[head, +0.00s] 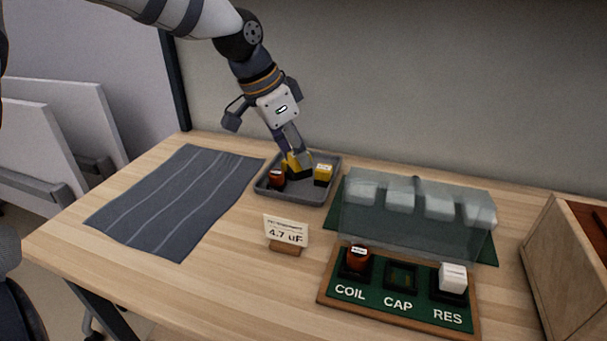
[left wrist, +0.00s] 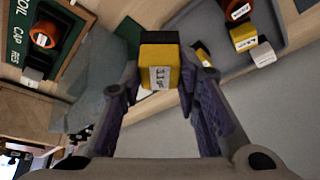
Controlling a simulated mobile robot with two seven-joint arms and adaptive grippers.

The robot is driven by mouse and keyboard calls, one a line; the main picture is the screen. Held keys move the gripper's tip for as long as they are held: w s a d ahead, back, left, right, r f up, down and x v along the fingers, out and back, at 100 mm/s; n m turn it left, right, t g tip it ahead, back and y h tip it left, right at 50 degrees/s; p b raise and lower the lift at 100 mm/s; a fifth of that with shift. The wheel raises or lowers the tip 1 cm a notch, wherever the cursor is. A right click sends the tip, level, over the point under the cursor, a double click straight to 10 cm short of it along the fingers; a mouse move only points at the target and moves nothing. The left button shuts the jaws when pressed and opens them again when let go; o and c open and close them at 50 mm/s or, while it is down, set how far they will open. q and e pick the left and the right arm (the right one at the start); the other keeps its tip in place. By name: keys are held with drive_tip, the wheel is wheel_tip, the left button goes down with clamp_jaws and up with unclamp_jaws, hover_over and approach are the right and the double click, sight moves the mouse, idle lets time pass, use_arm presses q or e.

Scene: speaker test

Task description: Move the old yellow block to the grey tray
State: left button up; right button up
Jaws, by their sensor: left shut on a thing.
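My left gripper (head: 297,158) is over the grey tray (head: 262,191) and shut on a yellow block (head: 291,165) with a black end. In the left wrist view the block (left wrist: 158,75) sits between my fingertips (left wrist: 160,85), a white label facing the camera. Its label is too small to read surely. Whether it touches the tray I cannot tell. Another yellow block (head: 323,172) stands at the tray's right and a red-orange coil block (head: 277,180) at its left. In the left wrist view the tray (left wrist: 290,25) is at upper right. My right gripper is not in view.
A green board (head: 395,310) marked COIL, CAP and RES has an empty CAP socket (head: 400,276), with a red block and a white block in the others. A clear cover (head: 420,215) stands behind it. A "4.7 uF" card (head: 286,231), dark mat (head: 170,200) and wooden box (head: 565,270) are nearby.

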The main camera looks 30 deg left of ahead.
use_arm(q)
drive_tip(key=w+f, duration=0.1)
drive_tip(key=f, duration=0.1)
drive_tip(key=w+a+f+b, duration=0.1)
drive_tip(key=w+f, duration=0.1)
drive_tip(key=w+a+f, duration=0.1)
drive_tip(key=w+f, duration=0.1)
drive_tip(key=shift+w+f+b, duration=0.1)
drive_tip(key=shift+f+b, duration=0.15)
drive_tip(key=shift+b, duration=0.05)
drive_tip(key=shift+w+a+f, duration=0.15)
drive_tip(key=shift+w+f, duration=0.25)
drive_tip(key=shift+w, duration=0.15)
drive_tip(key=f, duration=0.3)
drive_tip(key=shift+w+a+f+b, duration=0.1)
drive_tip(key=shift+w+b, duration=0.1)
drive_tip(key=shift+b, duration=0.15)
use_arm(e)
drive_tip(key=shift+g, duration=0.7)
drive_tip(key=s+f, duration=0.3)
use_arm(q)
drive_tip(key=o, duration=1)
drive_tip(key=shift+o, duration=0.2)
